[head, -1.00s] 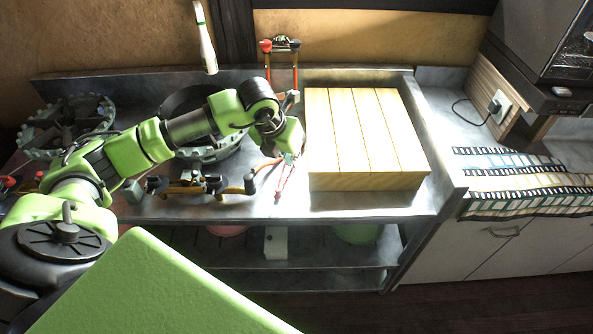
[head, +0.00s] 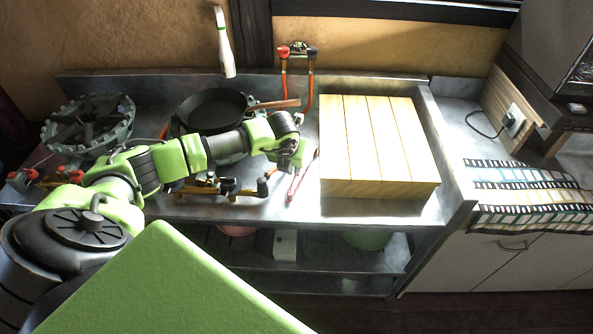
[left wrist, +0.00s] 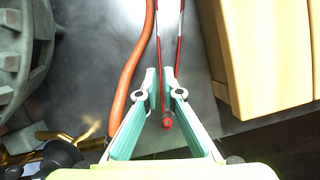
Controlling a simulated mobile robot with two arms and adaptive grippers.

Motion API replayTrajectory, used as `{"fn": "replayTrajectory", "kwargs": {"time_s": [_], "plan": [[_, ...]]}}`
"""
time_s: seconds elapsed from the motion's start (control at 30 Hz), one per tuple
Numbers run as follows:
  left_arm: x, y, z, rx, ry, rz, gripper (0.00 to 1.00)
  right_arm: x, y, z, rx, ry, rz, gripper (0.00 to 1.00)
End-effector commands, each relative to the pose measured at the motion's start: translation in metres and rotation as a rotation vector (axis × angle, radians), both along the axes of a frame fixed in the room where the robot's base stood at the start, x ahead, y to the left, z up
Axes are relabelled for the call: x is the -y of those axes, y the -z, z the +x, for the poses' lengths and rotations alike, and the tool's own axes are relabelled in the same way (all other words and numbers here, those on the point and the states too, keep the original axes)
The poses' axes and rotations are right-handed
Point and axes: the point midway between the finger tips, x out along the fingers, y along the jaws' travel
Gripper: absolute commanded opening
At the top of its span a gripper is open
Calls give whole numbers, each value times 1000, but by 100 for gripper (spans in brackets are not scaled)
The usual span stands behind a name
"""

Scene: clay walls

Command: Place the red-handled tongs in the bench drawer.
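The red-handled tongs (head: 294,184) lie on the steel worktop, just left of the wooden board. In the left wrist view the tongs (left wrist: 181,40) show as two thin arms joining at a red end close to my fingers. My left gripper (head: 296,165) is above the tongs. In the left wrist view its fingers (left wrist: 159,78) are apart, with one tongs arm showing in the gap; the other passes by the right fingertip. I see no grip on them. A pale cabinet front (head: 512,245) with a handle is at the lower right, shut; I cannot tell if it is a drawer.
The thick wooden board (head: 375,140) stands close right of the gripper. A black pan (head: 212,110) on a burner and an orange hose (left wrist: 134,62) are to the left. A filmstrip-patterned cloth (head: 525,190) hangs over the right counter. Open shelves (head: 320,255) are below the worktop.

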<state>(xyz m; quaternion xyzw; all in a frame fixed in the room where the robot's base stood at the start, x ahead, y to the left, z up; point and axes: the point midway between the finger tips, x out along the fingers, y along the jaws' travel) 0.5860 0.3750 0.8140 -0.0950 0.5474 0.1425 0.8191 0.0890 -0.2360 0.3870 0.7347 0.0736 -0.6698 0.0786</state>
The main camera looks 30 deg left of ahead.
Motion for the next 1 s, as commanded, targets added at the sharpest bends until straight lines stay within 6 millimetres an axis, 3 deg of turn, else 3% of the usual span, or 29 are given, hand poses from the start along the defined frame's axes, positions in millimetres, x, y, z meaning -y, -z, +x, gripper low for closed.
{"fn": "replayTrajectory", "kwargs": {"time_s": [0.03,0.3,0.5,0.53,1.0], "plan": [[0,7,0,-4,-1,0,7,0,-8,0,0,0,0,14],[-3,29,9,0,0,0,7,-1,-9,1,1,1,1,14],[-3,29,9,0,1,0,7,-2,-8,1,1,1,1,14],[-3,29,9,0,1,0,0,-2,-8,1,1,1,2,14],[-3,27,8,1,1,0,0,-1,-8,0,1,1,1,14]]}}
